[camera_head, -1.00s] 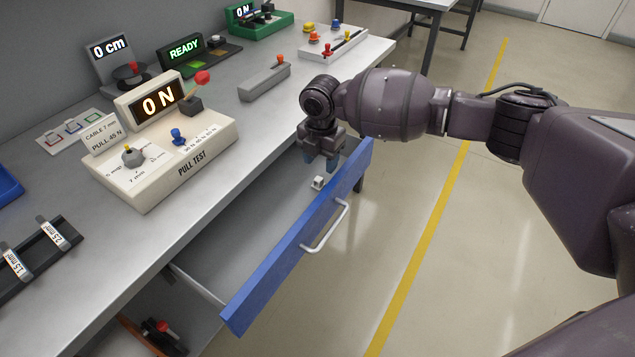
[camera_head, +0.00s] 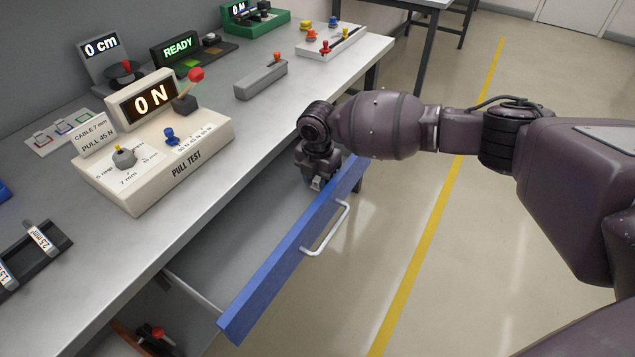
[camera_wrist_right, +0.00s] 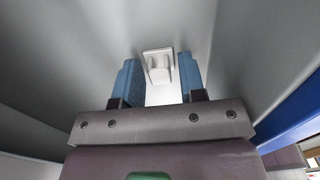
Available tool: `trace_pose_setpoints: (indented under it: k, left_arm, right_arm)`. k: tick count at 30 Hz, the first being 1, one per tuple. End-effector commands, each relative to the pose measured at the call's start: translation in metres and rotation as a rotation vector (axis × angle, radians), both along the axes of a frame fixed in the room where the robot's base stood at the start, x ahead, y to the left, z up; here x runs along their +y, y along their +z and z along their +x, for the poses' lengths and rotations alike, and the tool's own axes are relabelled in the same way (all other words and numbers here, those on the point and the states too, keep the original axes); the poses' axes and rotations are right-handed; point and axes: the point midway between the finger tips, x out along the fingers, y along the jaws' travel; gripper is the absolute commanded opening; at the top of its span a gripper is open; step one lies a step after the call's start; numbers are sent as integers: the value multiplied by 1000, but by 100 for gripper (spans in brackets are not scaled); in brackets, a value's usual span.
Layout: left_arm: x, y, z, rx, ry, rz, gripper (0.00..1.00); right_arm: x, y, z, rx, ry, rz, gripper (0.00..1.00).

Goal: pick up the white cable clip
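The white cable clip (camera_wrist_right: 158,66) lies in the open blue-fronted drawer (camera_head: 290,255). In the head view only a small pale part of the clip (camera_head: 316,184) shows below my right gripper (camera_head: 313,180). In the right wrist view the blue fingers of my right gripper (camera_wrist_right: 158,72) are apart, one on each side of the clip. They do not look closed on it, and a gap shows at the right finger. Whether the left finger touches the clip I cannot tell. My left gripper is not in view.
The drawer's blue front with its white handle (camera_head: 328,230) stands close beside my right gripper. The grey bench (camera_head: 205,205) above the drawer carries the pull test box (camera_head: 175,160), a grey block (camera_head: 262,80) and several devices. The drawer floor nearer the camera is bare.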

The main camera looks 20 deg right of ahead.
Motion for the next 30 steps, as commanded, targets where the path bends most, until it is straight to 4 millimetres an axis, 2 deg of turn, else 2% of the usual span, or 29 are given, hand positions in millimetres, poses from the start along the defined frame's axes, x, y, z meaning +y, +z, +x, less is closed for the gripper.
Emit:
trace_pose_setpoints:
  k: [1, 7, 17, 23, 30]
  left_arm:
    - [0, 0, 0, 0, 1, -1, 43]
    - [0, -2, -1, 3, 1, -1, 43]
    - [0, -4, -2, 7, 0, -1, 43]
    - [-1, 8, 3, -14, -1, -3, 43]
    - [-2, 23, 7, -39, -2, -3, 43]
  right_arm:
    - [0, 0, 0, 0, 0, 0, 30]
    - [0, 0, 0, 1, 0, -1, 0]
    - [0, 5, 0, -1, 0, 1, 0]
    - [0, 37, 1, -7, 0, 1, 0]
    - [0, 100, 1, -9, 0, 1, 0]
